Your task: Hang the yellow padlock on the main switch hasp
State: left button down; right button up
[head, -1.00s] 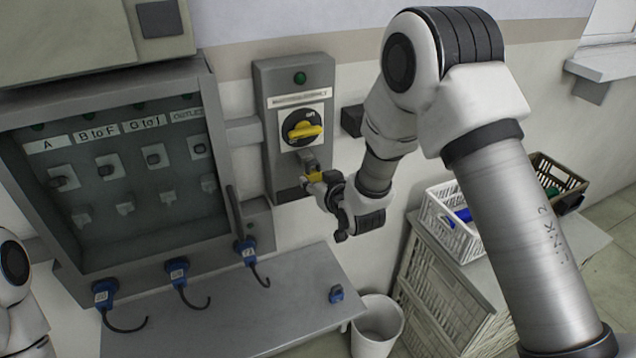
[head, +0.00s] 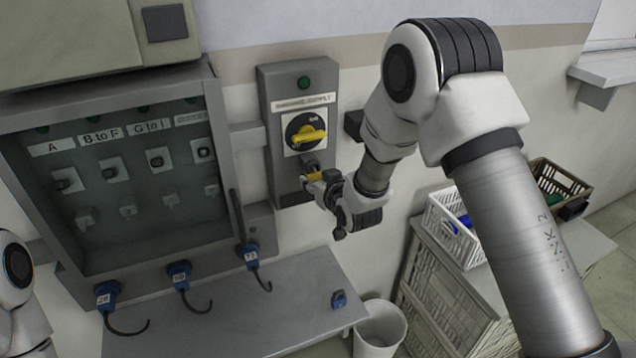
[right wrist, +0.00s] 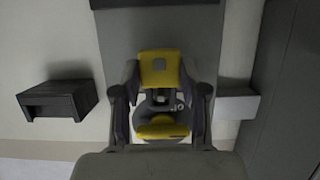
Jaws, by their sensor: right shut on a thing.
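The main switch box (head: 282,92) is on the wall, with a yellow rotary handle (head: 308,135) on a black dial. The hasp (head: 310,162) is a small grey part just below the dial. My right gripper (head: 322,182) is shut on the yellow padlock (head: 313,176), right at the hasp. In the right wrist view the padlock (right wrist: 160,68) shows as a yellow block between the fingers, with the yellow handle (right wrist: 163,129) below it in the picture. Whether the shackle is around the hasp or only beside it, I cannot tell. My left gripper is out of view.
An open grey panel (head: 225,215) with switches is left of the switch box, with blue plugs (head: 180,273) below it. A grey shelf (head: 235,315) holds a small blue item (head: 339,299). A white bin (head: 379,325) and crates (head: 452,224) stand at right. A dark block (right wrist: 58,98) juts from the wall.

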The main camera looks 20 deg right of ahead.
jog(key=shift+f+b, duration=0.45)
jog(key=shift+f, duration=0.05)
dwell(0.7)
jog(key=o, duration=1.4)
jog(key=shift+w, duration=0.1)
jog(key=shift+c, duration=0.2)
jog(key=v, duration=1.2)
